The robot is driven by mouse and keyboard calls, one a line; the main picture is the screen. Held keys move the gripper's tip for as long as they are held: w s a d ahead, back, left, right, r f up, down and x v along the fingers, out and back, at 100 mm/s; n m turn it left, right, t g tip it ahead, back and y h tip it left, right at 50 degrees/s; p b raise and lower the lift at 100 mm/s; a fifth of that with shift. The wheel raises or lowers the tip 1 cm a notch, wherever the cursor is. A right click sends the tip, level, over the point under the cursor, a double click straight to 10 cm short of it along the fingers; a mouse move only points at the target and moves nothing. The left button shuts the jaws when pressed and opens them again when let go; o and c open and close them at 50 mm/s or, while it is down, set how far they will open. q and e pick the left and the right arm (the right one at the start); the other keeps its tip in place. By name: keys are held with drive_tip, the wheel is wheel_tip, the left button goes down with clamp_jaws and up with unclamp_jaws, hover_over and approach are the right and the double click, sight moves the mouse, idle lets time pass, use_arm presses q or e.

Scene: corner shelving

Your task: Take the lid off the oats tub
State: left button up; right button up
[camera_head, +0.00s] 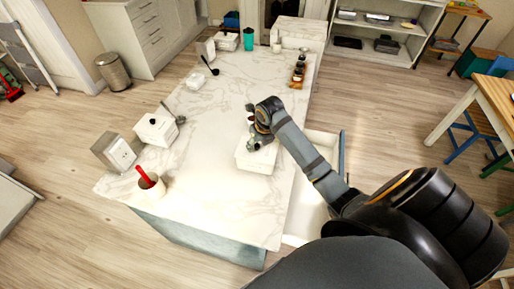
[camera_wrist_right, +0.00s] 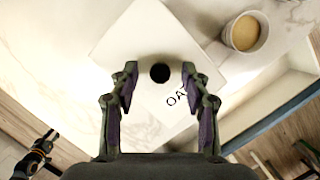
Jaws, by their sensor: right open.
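The oats tub (camera_head: 256,160) is a white square container on the marble counter, partly hidden by my right gripper in the head view. In the right wrist view its white lid (camera_wrist_right: 150,45) is on, with a round black knob (camera_wrist_right: 160,73) and partly hidden dark lettering. My right gripper (camera_head: 257,138) is over the lid. In the wrist view my right gripper (camera_wrist_right: 158,82) is open, with the knob between its fingertips and gaps on both sides. A dark arm end, apparently my left gripper (camera_wrist_right: 42,145), shows small at lower left; its jaws are unclear.
A cup with tan contents (camera_wrist_right: 245,33) stands close to the tub. Another white tub (camera_head: 156,130), a cup with a red utensil (camera_head: 151,184) and a metal box (camera_head: 114,151) stand on the left. An open drawer (camera_head: 318,190) juts out right. The counter's middle is clear.

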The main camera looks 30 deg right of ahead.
drive_tip(key=shift+f, duration=0.15)
clamp_jaws()
idle(0.4)
